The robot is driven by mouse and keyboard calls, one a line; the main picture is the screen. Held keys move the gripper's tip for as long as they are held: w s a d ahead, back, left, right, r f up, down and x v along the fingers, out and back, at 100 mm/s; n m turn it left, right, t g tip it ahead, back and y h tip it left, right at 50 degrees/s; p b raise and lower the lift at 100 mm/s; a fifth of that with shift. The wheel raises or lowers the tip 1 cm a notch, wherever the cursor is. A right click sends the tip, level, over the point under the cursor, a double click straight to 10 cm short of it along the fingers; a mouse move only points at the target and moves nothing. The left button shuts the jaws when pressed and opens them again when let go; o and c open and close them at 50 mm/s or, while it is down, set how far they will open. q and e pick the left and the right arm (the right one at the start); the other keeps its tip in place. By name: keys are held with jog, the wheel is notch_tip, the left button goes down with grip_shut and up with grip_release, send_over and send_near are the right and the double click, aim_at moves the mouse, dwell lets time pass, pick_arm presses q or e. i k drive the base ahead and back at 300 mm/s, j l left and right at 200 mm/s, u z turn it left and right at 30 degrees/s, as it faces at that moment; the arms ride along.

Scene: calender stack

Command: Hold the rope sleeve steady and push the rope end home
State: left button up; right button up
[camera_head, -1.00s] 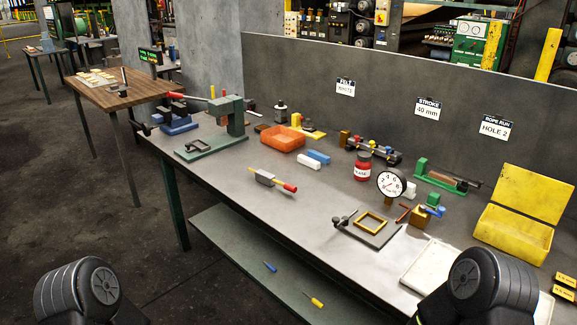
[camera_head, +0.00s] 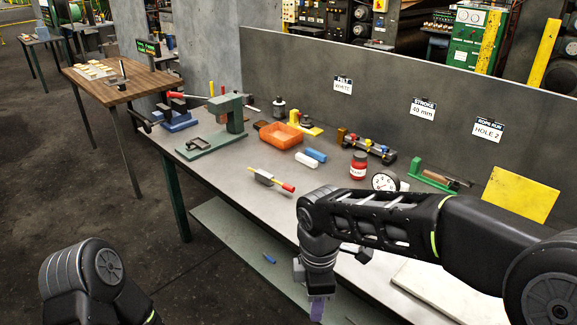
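A small grey sleeve-like block (camera_head: 263,177) lies on the grey bench, left of the middle. A thin yellow rod or rope (camera_head: 251,170) shows at its left side, and a red end (camera_head: 288,187) sticks out at its right. I cannot tell how deep either piece sits. My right gripper (camera_head: 317,308) hangs pointing down in front of the bench's front edge, nearer to me than the sleeve and apart from it. Its fingers are small and partly cut by the arm's angle, so their opening is unclear. Only links of my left arm show at the lower left; its gripper is out of view.
A pale board (camera_head: 450,290) lies at right. The bench around the sleeve is clear.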

aim_at(291, 189)
jog(key=i+j+z, duration=0.15)
jog(key=z, duration=0.55)
jog(key=i+j+z, duration=0.15)
jog(key=j, duration=0.35)
jog(key=i+j+z, duration=0.15)
jog(key=j, duration=0.35)
jog(key=i+j+z, duration=0.15)
jog(key=j, duration=0.35)
jog(key=i+j+z, duration=0.15)
jog(key=j, duration=0.85)
jog(key=i+j, duration=0.15)
jog(key=j, duration=0.35)
jog(key=i, duration=0.5)
